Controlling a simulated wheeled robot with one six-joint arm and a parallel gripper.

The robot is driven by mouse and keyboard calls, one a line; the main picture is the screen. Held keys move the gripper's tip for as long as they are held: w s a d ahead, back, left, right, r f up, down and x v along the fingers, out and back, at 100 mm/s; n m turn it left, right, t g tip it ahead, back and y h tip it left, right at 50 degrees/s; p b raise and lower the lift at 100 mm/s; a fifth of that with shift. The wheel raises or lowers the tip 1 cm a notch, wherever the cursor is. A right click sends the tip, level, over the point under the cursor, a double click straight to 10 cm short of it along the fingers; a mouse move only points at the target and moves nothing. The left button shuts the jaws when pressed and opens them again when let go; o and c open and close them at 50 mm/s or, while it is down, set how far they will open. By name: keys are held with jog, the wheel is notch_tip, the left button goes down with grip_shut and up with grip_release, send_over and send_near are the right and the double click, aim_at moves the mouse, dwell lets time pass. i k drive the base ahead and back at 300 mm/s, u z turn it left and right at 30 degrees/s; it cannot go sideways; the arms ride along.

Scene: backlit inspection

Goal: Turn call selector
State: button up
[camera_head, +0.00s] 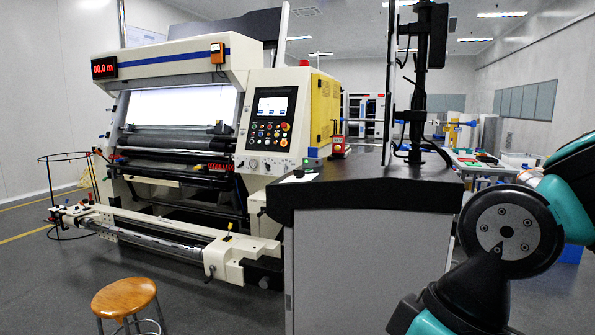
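The inspection machine's control panel (258,122) faces me in the middle, with a lit screen (273,106) and several coloured buttons and knobs below it. My arm shows at the right and lower right, well apart from both. My gripper is not in view.
The counter, with a dark upright post (419,85) on it, stands between my arm and the machine (180,65). A wooden stool (124,297) is at the lower left. Grey floor is open at the left and front. Work tables stand behind at the right.

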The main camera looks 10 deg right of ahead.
aim_at(299, 174)
jog(key=u, duration=0.45)
jog(key=i, duration=2.05)
jog(key=z, duration=0.3)
